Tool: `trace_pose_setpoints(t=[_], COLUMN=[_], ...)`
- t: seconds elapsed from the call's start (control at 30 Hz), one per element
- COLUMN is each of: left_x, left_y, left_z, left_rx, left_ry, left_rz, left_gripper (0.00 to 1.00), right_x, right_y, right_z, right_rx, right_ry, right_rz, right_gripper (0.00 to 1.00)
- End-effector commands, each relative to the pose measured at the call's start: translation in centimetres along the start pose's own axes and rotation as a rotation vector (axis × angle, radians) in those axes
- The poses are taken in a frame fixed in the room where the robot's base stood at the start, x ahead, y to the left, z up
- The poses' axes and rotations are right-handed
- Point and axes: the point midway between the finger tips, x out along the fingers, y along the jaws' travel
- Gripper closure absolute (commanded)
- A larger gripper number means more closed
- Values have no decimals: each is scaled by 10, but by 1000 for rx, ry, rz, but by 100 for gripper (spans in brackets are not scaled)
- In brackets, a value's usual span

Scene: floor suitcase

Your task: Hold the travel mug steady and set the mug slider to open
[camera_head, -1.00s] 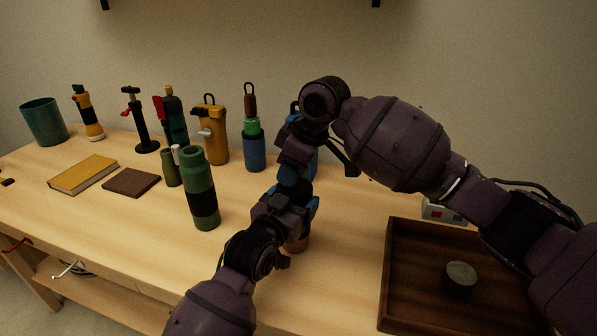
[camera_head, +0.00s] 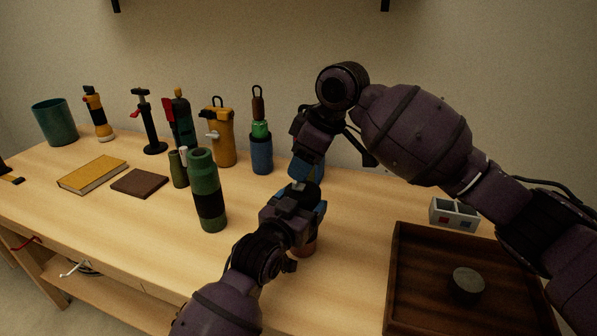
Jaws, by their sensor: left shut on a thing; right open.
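The travel mug (camera_head: 307,246) stands on the wooden table in front of my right arm. Only its copper-brown lower part shows clearly; my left gripper hides most of the rest. My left gripper (camera_head: 300,204) is shut around the mug from the near left side. My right gripper (camera_head: 308,167) is open just above and behind my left gripper, pointing down, with a small gap between them. The mug slider is hidden behind the grippers, so its setting cannot be seen.
A green bottle (camera_head: 206,190) stands close left of my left gripper. Several bottles and tools line the back, including a blue-green one (camera_head: 261,152) and a yellow one (camera_head: 222,145). A dark wooden tray (camera_head: 420,285) holding a round grey piece (camera_head: 468,281) lies at right.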

Motion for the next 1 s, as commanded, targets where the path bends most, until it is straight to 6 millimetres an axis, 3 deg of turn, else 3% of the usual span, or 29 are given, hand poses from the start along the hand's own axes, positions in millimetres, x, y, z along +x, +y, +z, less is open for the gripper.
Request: trace_pose_setpoints(t=[0.2, 0.4, 0.6, 0.97, 1.0], left_x=[0, 0, 0, 0, 0], left_y=[-1, -1, -1, -1, -1], left_z=[1, 1, 1, 1, 1], left_rx=[2, 2, 1, 1, 1], left_ry=[-2, -2, -2, -2, -2], left_rz=[-2, -2, -2, -2, -1], left_gripper=[52, 52, 52, 52, 19], right_x=[-44, -73, -86, -87, -87], right_y=[0, 0, 0, 0, 0], right_z=[0, 0, -1, 0, 0], right_rx=[-2, 0, -1, -1, -1], right_ry=[2, 2, 2, 1, 1], right_rz=[3, 2, 1, 1, 1], right_gripper=[51, 51, 51, 51, 51])
